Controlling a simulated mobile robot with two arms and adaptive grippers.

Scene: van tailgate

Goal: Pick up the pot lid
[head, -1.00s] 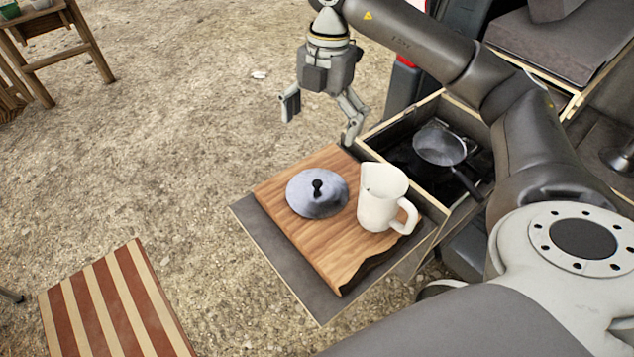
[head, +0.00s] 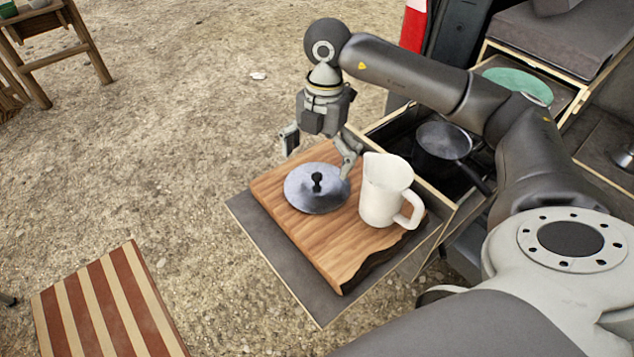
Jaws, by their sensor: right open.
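The pot lid (head: 318,197) is a round grey-blue disc with a small black knob on top. It lies on a wooden cutting board (head: 335,240) on the pull-out tailgate surface. My right gripper (head: 318,162) is open and empty, pointing down just behind and above the lid, with its fingers spread to either side of the lid's far edge. Whether the right-hand finger touches the lid I cannot tell. My left gripper is not in view.
A white pitcher (head: 382,190) stands on the board close to the lid's right. A dark pot (head: 440,142) sits in the open drawer behind. A green plate (head: 518,84) lies at the back right. A striped tabletop (head: 110,305) is at lower left.

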